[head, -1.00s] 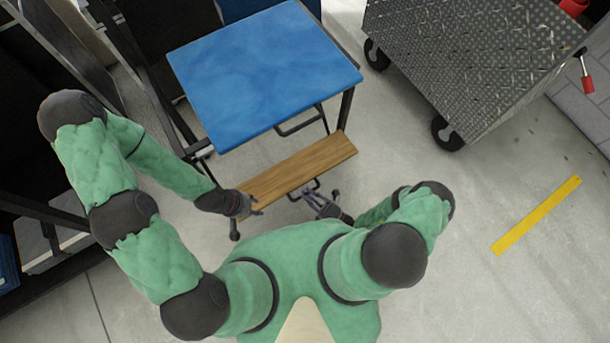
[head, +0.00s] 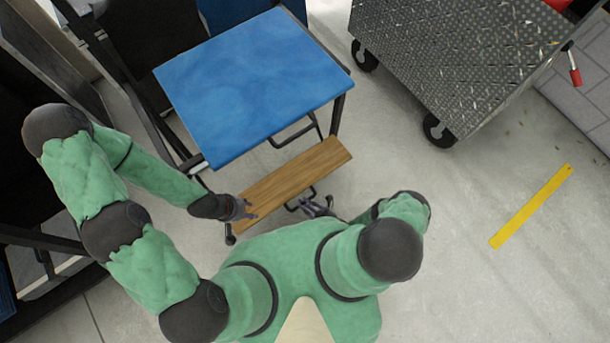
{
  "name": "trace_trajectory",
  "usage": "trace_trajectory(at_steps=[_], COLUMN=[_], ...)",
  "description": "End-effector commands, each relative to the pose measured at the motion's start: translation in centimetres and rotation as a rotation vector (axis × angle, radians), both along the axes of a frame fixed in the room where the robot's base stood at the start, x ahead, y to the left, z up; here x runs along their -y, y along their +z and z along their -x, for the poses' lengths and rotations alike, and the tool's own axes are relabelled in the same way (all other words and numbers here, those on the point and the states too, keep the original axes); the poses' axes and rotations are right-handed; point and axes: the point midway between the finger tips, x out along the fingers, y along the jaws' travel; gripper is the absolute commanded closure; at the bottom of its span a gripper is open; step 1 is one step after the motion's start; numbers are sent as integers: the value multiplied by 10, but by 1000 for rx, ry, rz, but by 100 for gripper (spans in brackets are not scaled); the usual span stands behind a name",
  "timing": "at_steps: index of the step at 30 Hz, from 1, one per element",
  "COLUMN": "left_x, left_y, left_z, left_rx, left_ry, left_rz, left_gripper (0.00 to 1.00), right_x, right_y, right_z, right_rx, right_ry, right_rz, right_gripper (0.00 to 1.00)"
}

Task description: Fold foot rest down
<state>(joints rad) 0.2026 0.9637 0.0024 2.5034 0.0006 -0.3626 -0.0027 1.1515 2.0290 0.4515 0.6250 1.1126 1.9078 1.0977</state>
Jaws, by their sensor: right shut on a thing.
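The foot rest is a wooden board (head: 297,176) in front of and below a chair with a blue seat (head: 253,82). The board lies out flat, slanting up to the right. My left gripper (head: 245,209) is at the board's left end, by its near corner; whether its fingers are open or shut is too small to tell. My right gripper (head: 312,207) is at the near edge of the board, shut on the dark bar handle (head: 302,200) just below the board. The handle is partly hidden by the fingers.
A grey metal cart (head: 455,60) on black casters stands at the upper right. A yellow floor strip (head: 532,206) lies at the right. Dark shelving frames (head: 30,237) crowd the left. The floor between chair and cart is clear.

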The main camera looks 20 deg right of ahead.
Motion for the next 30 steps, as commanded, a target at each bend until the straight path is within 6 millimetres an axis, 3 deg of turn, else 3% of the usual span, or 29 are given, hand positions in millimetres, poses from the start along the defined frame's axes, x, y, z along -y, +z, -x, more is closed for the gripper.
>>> trace_trajectory(at_steps=[1,6,7,9,30], left_x=[0,0,0,0,0], left_y=[-3,-3,-3,-3,-2], left_z=[0,0,0,0,0], left_rx=[0,0,0,0,0], left_ry=[0,0,0,0,0], left_rz=[0,0,0,0,0], left_gripper=[60,60,60,60,60], right_x=[2,2,2,3,5], right_y=[-13,-14,-14,-14,-12], right_z=[-5,-5,-5,-5,-7], right_rx=[-25,-25,-25,-24,-22], right_ry=[-7,-7,-7,-7,-6], right_rz=[41,41,41,42,47], right_gripper=[100,100,70,54,54])
